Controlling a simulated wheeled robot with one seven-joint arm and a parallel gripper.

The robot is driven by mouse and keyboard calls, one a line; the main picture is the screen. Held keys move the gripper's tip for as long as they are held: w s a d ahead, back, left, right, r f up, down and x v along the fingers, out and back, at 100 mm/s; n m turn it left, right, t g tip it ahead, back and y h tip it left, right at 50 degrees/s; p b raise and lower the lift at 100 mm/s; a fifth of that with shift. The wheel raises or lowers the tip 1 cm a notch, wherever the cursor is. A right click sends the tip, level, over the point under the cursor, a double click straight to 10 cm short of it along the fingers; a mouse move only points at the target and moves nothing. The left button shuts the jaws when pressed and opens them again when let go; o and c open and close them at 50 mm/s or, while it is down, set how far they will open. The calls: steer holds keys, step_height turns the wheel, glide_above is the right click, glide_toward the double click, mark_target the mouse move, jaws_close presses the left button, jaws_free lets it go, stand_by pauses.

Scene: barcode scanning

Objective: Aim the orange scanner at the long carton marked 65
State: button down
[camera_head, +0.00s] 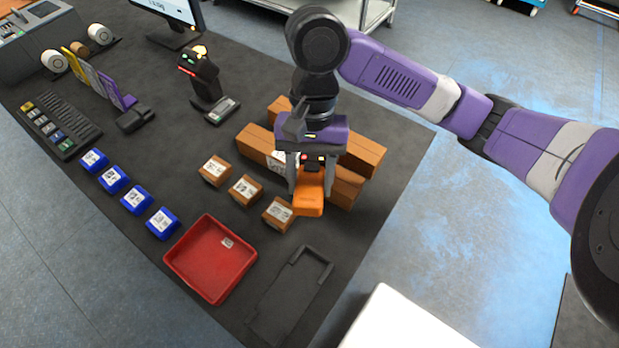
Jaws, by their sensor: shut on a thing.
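My gripper (306,182) is shut on the orange scanner (309,195) and holds it over the right part of the dark table (380,195). Long brown cartons lie behind and under the gripper: one shows on the left (258,144), one at the right back (362,152), one at the right front (346,188). A white label (279,160) on the left carton is partly covered by my gripper. I cannot read any number, so I cannot tell which carton is marked 65. The scanner's front end points toward the table's near side.
Small labelled brown boxes (245,190) stand left of the scanner. A red tray (211,258), a dark holder (291,294) and several blue boxes (136,200) lie nearer and left. A black stand scanner (203,84) stands behind. The table's right strip is bare.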

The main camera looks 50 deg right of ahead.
mark_target(310, 182)
steer(key=shift+f+b, duration=0.55)
steer(key=shift+f, duration=0.3)
step_height(310, 182, up, 12)
steer(key=p, duration=0.9)
